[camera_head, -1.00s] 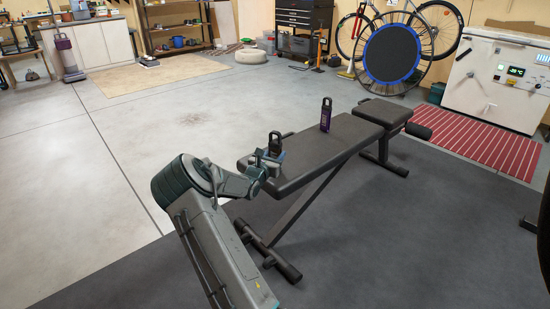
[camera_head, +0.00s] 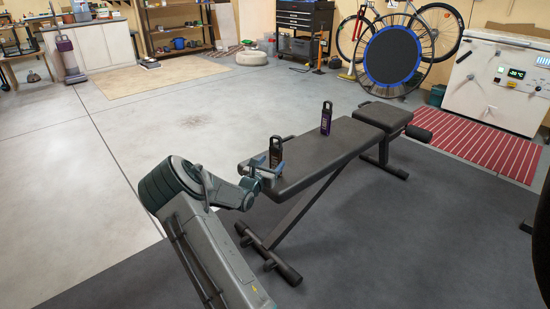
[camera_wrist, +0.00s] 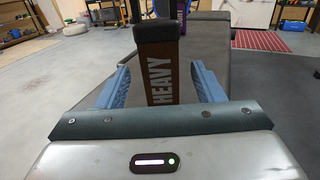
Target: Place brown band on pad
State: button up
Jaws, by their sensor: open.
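The brown band (camera_wrist: 160,75) stands upright on the near end of the bench in a dark sleeve marked HEAVY, with a black loop on top. It also shows in the head view (camera_head: 276,152). My gripper (camera_wrist: 160,84) is open, with its blue fingers on either side of the brown band. I cannot tell whether a finger touches it. In the head view my gripper (camera_head: 268,165) is at the bench's near end. The black bench pad (camera_head: 312,158) slopes up toward the far right, with a separate seat pad (camera_head: 384,115) beyond it.
A second, purple band (camera_head: 326,118) stands upright farther along the bench pad. The bench's metal legs (camera_head: 268,258) reach out over the dark floor mat. A red striped rug (camera_head: 478,147) and a white machine (camera_head: 502,84) are at the right. Floor left of the bench is clear.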

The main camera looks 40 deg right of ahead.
jog(key=s+a+r+m+g+y+p, duration=0.1)
jog(key=s+a+r+m+g+y, duration=0.15)
jog(key=s+a+m+g, duration=0.55)
jog(key=s+a+r+m+g+y+p, duration=0.1)
jog(key=s+a+r+m+y, duration=0.15)
jog(key=s+a+m, duration=0.65)
jog(key=s+a+r+m+t+y, duration=0.1)
jog(key=s+a+r+m+y, duration=0.1)
jog(key=s+a+y, duration=0.3)
jog(key=s+a+r+m+t+y, duration=0.1)
jog(key=s+a+r+m+y, duration=0.2)
jog(key=s+a, duration=0.9)
jog(key=a+m+y, duration=0.1)
jog(key=a+y, duration=0.2)
jog(key=shift+s+a+r, duration=0.2)
jog(key=shift+s, duration=0.2)
